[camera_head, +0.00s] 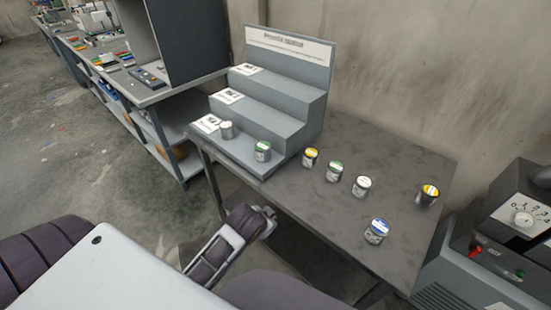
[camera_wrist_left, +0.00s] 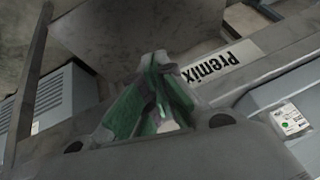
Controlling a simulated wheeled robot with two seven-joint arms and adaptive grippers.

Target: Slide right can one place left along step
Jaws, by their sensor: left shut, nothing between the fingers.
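A grey three-step rack (camera_head: 275,105) stands on the dark table. Its lowest step holds two cans: a pale-topped can (camera_head: 226,129) at the left, beside a white label card, and a green-lidded can (camera_head: 262,151) at the right end. A gap of bare step lies between them. My left gripper (camera_head: 267,215) is in front of the table's front edge, apart from the rack and cans. In the left wrist view its green-padded fingers (camera_wrist_left: 157,62) are shut and empty, with a "Premix" label (camera_wrist_left: 222,60) beyond them. My right gripper is not in view.
A machine with a dial (camera_head: 522,219) is at the right. The table's front middle is bare.

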